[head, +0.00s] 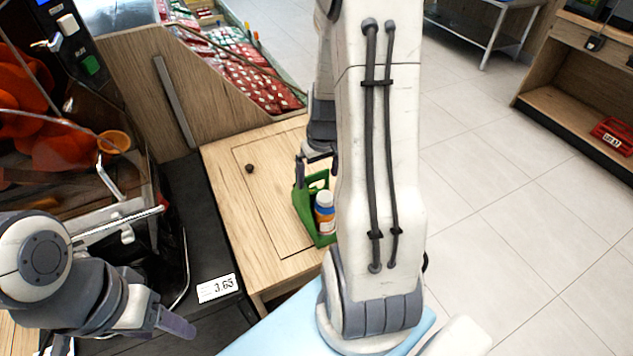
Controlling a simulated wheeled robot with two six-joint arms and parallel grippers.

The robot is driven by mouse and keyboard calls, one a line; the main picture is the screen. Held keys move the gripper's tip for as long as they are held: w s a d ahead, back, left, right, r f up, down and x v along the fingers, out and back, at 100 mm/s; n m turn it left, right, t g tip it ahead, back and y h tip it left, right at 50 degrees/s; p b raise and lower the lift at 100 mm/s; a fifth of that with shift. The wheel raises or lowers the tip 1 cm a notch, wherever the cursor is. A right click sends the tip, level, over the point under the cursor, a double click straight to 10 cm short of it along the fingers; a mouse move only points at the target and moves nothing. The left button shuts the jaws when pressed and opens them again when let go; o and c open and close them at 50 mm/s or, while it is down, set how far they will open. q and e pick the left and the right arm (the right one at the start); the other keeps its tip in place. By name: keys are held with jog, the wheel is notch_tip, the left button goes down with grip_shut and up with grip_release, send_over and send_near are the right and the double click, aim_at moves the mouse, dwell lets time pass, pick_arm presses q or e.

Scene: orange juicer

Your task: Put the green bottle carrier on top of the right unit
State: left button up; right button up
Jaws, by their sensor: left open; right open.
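The green bottle carrier (302,206) stands on the wooden cabinet top (235,190), near its right edge. A small bottle with a white cap and an orange and blue label (325,214) sits in it. My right arm hides part of the carrier's right side. My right gripper (314,172) is open at the carrier's upper end, with a finger close to the handle; I cannot tell whether they touch. My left gripper (118,335) is open and empty at the lower left, away from the carrier. A wooden shelf unit (570,98) stands at the far right.
The juicer with oranges (60,140) stands at the left, beside a black counter with a price tag (217,288). A wooden-sided bin of red packages (235,75) is behind the cabinet top. Tiled floor at the right is open. A metal table (470,30) stands at the back.

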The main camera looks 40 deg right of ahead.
notch_tip(320, 180, up, 6)
jog(key=s, duration=0.1)
jog(key=s+a+r+n+y, duration=0.1)
jog(key=a+r+n, duration=0.1)
jog(key=a, duration=0.7)
jog(key=a+r+n, duration=0.2)
jog(key=a+n, duration=0.1)
jog(key=a, duration=0.7)
jog(key=s+a+r+n+g, duration=0.1)
jog(key=s+a+n, duration=0.4)
jog(key=s+a, duration=0.7)
jog(key=shift+s+r+g, duration=0.4)
jog(key=shift+s+r, duration=0.2)
jog(key=shift+s, duration=0.4)
